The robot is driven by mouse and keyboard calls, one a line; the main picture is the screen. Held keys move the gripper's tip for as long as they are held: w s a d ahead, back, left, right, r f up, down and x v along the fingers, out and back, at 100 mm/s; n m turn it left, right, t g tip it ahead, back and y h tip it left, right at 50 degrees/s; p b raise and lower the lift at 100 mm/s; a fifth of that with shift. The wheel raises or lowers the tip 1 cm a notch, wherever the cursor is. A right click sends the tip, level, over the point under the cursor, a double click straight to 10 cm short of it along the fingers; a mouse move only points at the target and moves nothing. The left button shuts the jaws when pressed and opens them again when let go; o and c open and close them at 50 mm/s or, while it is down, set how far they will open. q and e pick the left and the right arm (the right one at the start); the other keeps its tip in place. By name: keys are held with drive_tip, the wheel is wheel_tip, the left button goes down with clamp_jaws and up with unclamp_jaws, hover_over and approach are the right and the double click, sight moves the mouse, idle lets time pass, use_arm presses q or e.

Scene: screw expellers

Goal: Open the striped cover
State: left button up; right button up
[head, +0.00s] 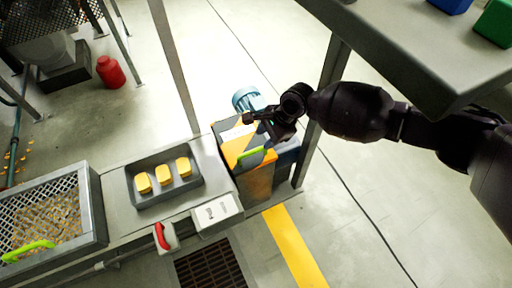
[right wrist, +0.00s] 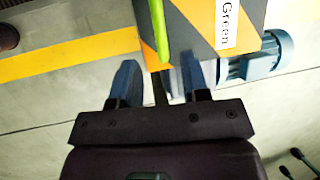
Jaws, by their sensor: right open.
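The striped cover (head: 232,143), orange and dark grey, tops a box-like housing right of the grey bench. A bright green handle (head: 251,156) sits on its near side. In the right wrist view, the cover (right wrist: 190,30) carries a white label reading "Green", and the green handle (right wrist: 159,30) points down toward the gap between my fingers. My right gripper (head: 262,125) is over the cover, partly hiding it. In the wrist view its jaws (right wrist: 159,72) are open and empty, with the handle just beyond the fingertips. My left gripper is not in view.
A blue motor (head: 246,98) stands behind the cover. A tray (head: 194,187) with yellow blocks, a red switch (head: 163,237) and a mesh-covered bin (head: 97,205) are at left. A grey shelf (head: 400,50) overhangs at upper right, beside my arm. A post stands near the cover.

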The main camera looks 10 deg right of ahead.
sight(255, 151)
drive_tip(key=b+x, duration=0.1)
drive_tip(key=x, duration=0.4)
drive_tip(key=shift+s+d+f+b, duration=0.1)
drive_tip(key=shift+s+f+b, duration=0.1)
drive_tip(key=shift+b, duration=0.2)
drive_tip(key=shift+b+x, duration=0.45)
drive_tip(key=shift+x, duration=0.4)
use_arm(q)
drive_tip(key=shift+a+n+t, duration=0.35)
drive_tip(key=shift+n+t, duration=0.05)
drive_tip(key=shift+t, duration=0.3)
use_arm(e)
drive_tip(key=shift+w+r, duration=0.1)
drive_tip(key=shift+w, duration=0.1)
clamp_jaws()
